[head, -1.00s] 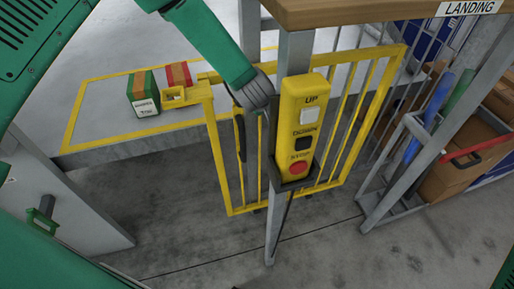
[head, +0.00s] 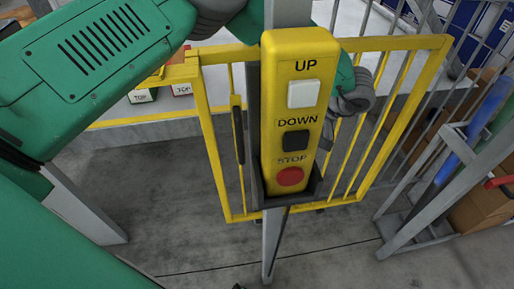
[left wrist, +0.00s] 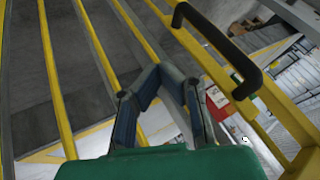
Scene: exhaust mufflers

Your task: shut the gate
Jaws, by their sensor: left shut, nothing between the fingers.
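The yellow barred gate (head: 212,135) stands behind the control post in the head view, and its bars also cross the left wrist view (left wrist: 105,62). A black handle (head: 238,130) is on its left side; the handle shows large in the left wrist view (left wrist: 218,45). My left arm reaches behind the post. My left gripper (head: 355,95) shows to the right of the control box, close to the gate bars. Its fingers (left wrist: 158,72) are shut and empty, apart from the handle. I cannot tell whether it touches the bars. My right gripper is not in view.
A yellow control box (head: 295,110) with UP, DOWN and STOP buttons stands on a grey post (head: 273,240) in front of the gate. Small boxes (head: 145,95) lie on the platform behind. A grey rack (head: 420,195) with cartons stands right. Floor below is clear.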

